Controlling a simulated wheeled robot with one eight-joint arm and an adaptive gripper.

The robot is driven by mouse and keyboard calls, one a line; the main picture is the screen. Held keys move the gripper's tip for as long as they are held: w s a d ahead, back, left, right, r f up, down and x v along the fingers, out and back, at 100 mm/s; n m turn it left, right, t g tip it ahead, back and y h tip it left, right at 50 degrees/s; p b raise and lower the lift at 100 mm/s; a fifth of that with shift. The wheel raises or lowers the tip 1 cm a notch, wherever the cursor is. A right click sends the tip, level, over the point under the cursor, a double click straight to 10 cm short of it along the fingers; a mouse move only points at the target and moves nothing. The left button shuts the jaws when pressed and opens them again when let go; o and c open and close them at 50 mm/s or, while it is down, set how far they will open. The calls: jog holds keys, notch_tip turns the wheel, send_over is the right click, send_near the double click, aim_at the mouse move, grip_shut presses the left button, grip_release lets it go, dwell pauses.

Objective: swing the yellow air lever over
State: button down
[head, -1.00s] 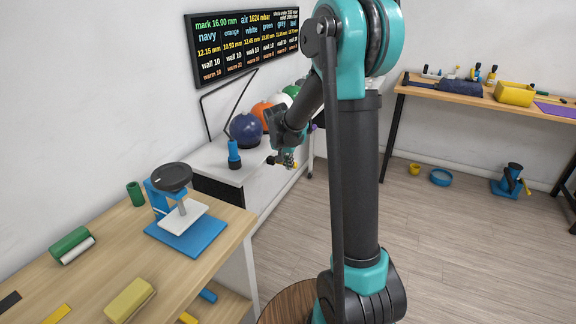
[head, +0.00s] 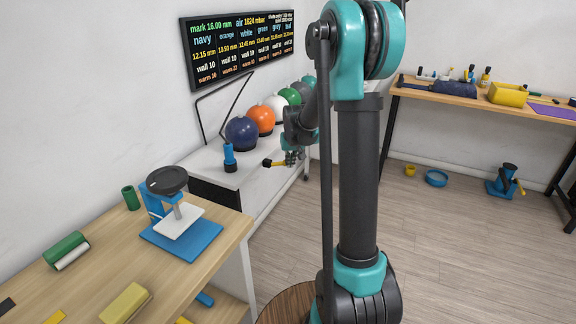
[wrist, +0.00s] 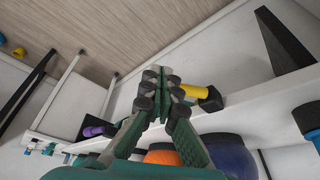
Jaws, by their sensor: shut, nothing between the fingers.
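The yellow air lever (head: 278,163) shows at the front edge of the white bench, its black end pointing left. In the wrist view the lever (wrist: 196,91) lies just right of my fingers, its black end away from them. My gripper (head: 292,158) is beside the lever, on its right in the head view. In the wrist view my gripper (wrist: 160,76) has its fingers together with nothing between them. I cannot tell whether a finger touches the lever. The lever's pivot is hidden behind my gripper.
A row of balls, navy (head: 242,133) and orange (head: 262,119) nearest, stands on the white bench (head: 222,176) behind the lever. A blue bottle-like thing (head: 230,159) stands left of it. A sign (head: 238,48) hangs above. The wooden table (head: 90,270) is front left; open floor lies right.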

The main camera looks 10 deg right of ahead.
jog(key=w+n+y, duration=0.1)
jog(key=n, duration=0.1)
jog(key=w+d+n+y, duration=0.1)
jog(key=w+n, duration=0.1)
jog(key=n, duration=0.1)
jog(key=shift+w, duration=0.15)
jog(key=shift+w+a, duration=0.2)
jog(key=shift+w, duration=0.7)
